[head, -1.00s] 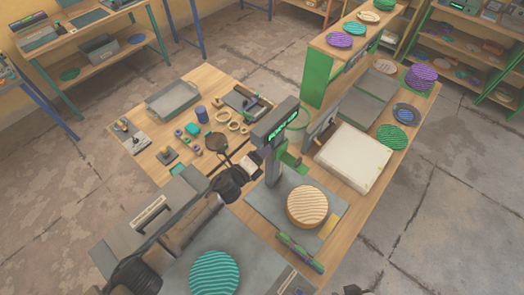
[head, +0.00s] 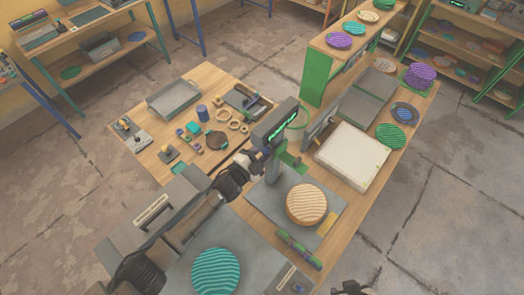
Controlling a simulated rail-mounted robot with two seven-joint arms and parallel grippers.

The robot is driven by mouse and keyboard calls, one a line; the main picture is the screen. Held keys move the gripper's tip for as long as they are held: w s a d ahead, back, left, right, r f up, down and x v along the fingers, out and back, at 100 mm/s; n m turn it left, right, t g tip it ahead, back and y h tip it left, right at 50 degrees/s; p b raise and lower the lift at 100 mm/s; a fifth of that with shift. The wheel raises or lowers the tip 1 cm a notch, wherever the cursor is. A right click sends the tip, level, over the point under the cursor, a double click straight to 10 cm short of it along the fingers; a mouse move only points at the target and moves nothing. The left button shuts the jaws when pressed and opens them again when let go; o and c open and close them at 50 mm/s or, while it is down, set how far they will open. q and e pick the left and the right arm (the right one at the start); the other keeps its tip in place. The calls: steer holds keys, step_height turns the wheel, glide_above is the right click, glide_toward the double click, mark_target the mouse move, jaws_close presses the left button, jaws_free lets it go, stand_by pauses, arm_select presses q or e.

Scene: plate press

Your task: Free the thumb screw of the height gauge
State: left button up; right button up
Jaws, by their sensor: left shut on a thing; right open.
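The height gauge has a dark head with a green-lit display (head: 284,128), a grey column (head: 272,172) and a green arm (head: 292,160). It stands on a grey base plate (head: 262,203), where a tan ribbed plate (head: 306,204) lies. My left gripper (head: 262,154) is at the left side of the column, just below the head. It is shut on a small part there, apparently the thumb screw, which the fingers hide. My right gripper (head: 350,287) shows only in part at the bottom edge, open, away from the gauge.
A white block (head: 352,156) stands right of the gauge. Rings and small parts, a brown disc (head: 217,140) and a grey tray (head: 173,99) are behind left.

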arm_select(q)
steer(key=n, duration=0.5)
steer(key=shift+f+n, duration=0.1)
steer(key=shift+n, duration=0.2)
steer(key=n, duration=0.3)
steer(key=shift+n, duration=1.1)
steer(key=o, duration=0.9)
